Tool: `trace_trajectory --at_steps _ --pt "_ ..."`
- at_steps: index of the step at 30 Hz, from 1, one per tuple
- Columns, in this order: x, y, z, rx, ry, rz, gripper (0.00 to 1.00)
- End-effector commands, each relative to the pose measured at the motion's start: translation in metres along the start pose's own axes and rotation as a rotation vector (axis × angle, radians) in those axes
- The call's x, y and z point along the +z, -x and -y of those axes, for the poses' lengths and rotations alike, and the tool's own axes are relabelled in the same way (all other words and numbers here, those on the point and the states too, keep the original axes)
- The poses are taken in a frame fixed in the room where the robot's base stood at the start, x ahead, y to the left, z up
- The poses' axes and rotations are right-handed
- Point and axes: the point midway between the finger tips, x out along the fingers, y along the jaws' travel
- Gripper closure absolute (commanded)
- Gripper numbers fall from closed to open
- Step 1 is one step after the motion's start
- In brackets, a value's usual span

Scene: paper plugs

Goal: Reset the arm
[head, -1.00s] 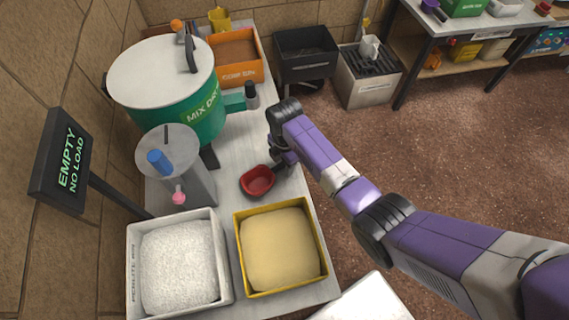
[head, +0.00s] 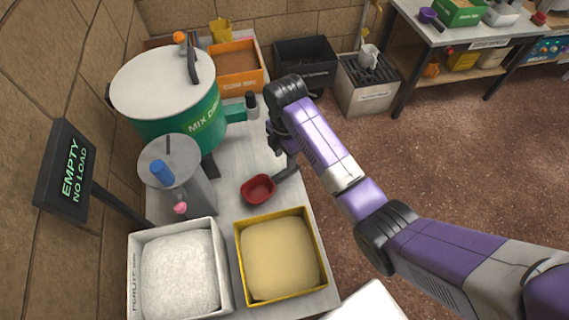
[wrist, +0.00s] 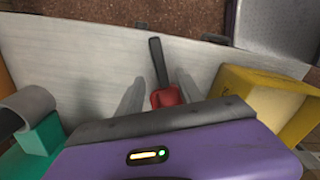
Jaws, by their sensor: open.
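My gripper (head: 289,153) is open and hangs above the white bench, beside and above the red scoop (head: 259,188). Its fingers are small and dark in the head view, partly hidden by my own wrist. The scoop rests on the bench with its dark handle (head: 287,174) pointing right. In the wrist view the scoop (wrist: 167,97) and its handle (wrist: 158,61) lie past the edge of my purple hand, with nothing gripping them.
A white bin of perlite (head: 178,222) and a yellow bin (head: 241,262) stand at the bench's near end. A green mixing drum (head: 196,137) stands behind left, with an orange bin (head: 263,72) beyond. A display (head: 67,172) reads "EMPTY NO LOAD". Open floor lies right.

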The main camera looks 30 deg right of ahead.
Motion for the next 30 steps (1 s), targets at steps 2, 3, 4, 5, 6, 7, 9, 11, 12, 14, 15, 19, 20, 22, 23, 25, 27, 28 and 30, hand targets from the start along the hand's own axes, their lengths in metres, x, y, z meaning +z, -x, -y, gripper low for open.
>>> trace_trajectory --at_steps 2,3,4,5,6,7,9,11,12,14,15,19,20,22,23,25,27,28,30 --pt "0.000 0.009 -0.001 0.002 0.000 0.000 0.57" --pt "0.000 0.012 0.000 0.001 0.000 0.000 0.57" --pt "0.000 0.014 0.000 0.001 0.000 0.000 0.57" --pt "0.000 0.016 0.000 0.001 0.000 0.000 0.57" --pt "0.000 0.017 0.000 0.001 0.000 0.000 0.57" --pt "0.000 0.018 0.000 0.001 0.000 0.000 0.57" --pt "0.000 0.019 0.000 0.001 0.000 0.000 0.57" --pt "0.000 0.018 0.000 0.000 0.000 0.000 0.57" --pt "0.000 0.018 0.000 0.000 0.000 0.000 0.57" --pt "0.000 0.018 0.000 0.000 0.000 0.000 0.57" --pt "0.000 0.018 0.000 0.000 0.000 0.000 0.57" --pt "0.000 0.018 0.000 0.000 0.000 0.000 0.57" --pt "0.000 0.018 0.000 0.000 0.000 0.000 0.57" --pt "0.000 0.018 0.000 0.000 0.000 0.000 0.57" --pt "0.000 0.018 0.000 0.000 -0.001 0.000 0.57" --pt "0.000 0.018 0.000 0.001 -0.016 0.000 0.57" --pt "0.000 0.018 -0.007 0.028 -0.064 0.001 0.57" --pt "0.001 0.018 -0.013 0.055 -0.095 0.001 0.57" --pt "0.003 0.025 -0.036 0.152 -0.183 -0.001 0.57"
